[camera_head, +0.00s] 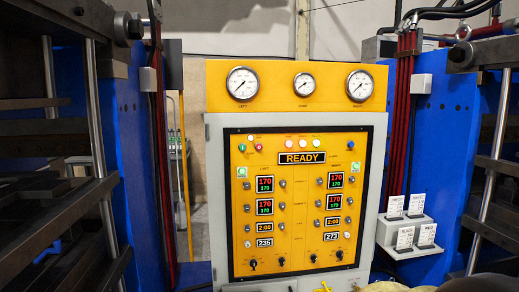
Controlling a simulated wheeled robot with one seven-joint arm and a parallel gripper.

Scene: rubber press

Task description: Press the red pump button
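The yellow control panel (297,215) faces me in the middle of the head view, set in a grey cabinet (215,190). A small round red button (257,148) is at its upper left, just right of a green one (242,148). A small white one sits above and between them. The label by the red button is too small to read, so I cannot tell if it says pump. My gripper cannot be made out in this view.
Three round gauges (242,83) top the cabinet. Blue press frames (143,150) with steel rods stand on both sides. Red pipes (402,120) run down at the right, above a grey holder (408,236) with white cards. A blue button (351,145) is at the panel's upper right.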

